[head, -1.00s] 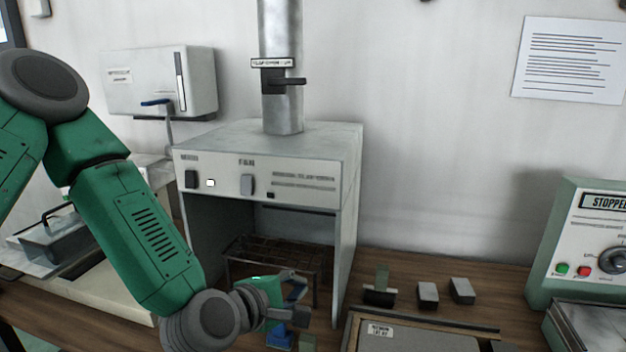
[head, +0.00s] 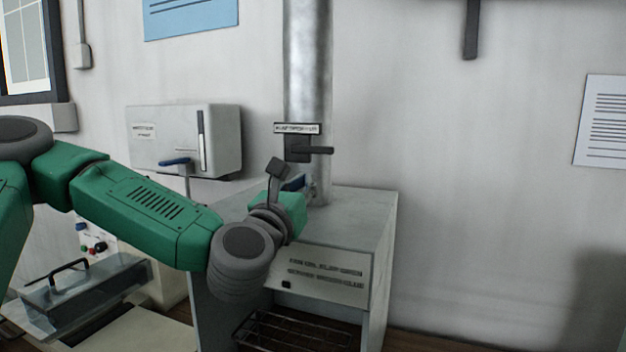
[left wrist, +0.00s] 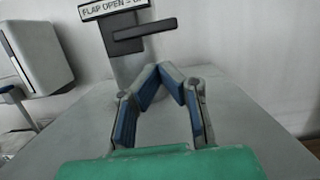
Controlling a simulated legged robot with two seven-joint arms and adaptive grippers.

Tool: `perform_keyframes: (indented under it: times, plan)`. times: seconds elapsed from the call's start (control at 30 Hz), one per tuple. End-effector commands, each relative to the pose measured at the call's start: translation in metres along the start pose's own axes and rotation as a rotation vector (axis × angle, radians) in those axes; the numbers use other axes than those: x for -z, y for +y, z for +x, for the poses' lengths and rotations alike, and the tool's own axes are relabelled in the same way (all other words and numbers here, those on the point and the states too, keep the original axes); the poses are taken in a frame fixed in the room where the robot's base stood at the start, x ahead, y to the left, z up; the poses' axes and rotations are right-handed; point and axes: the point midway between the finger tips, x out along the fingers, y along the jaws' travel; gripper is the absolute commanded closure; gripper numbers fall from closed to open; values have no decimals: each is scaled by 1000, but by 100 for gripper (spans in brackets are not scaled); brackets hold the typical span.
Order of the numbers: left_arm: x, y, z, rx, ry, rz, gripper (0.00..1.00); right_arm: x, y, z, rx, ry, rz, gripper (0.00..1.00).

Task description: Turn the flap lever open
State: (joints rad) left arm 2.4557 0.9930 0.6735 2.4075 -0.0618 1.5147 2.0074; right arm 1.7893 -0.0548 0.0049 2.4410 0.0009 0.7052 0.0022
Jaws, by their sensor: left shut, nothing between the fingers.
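The flap lever (head: 318,150) is a dark handle on a dark block, fixed to the front of a grey metal duct (head: 308,70). It points sideways to the right, about horizontal. A label (head: 298,128) above it reads "FLAP OPEN" and more that I cannot make out. The lever also shows in the left wrist view (left wrist: 145,31), ahead of the fingers. My left gripper (left wrist: 171,68) is shut and empty, just below the lever and apart from it in that view. In the head view my left wrist partly hides the fingers. My right gripper is not in view.
The duct rises from a grey hood box (head: 345,210) with a wire rack (head: 290,330) inside. A white wall box (head: 185,140) with a blue lever (head: 176,161) is at the left. A lidded metal container (head: 85,290) stands lower left.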

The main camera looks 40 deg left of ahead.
Motion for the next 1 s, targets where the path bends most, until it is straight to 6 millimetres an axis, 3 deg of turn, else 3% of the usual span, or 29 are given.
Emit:
perform_keyframes:
  times: [0.2, 0.4, 0.6, 1.0]
  plan:
    - [1, -4, 46, 1, 4, 7, 100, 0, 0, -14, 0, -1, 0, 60]
    - [3, 1, 74, 1, 4, 3, 100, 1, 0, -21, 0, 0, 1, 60]
    - [3, 2, 83, 2, 4, 1, 100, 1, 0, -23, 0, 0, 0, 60]
    - [3, -2, 83, 1, 4, -3, 100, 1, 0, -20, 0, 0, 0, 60]
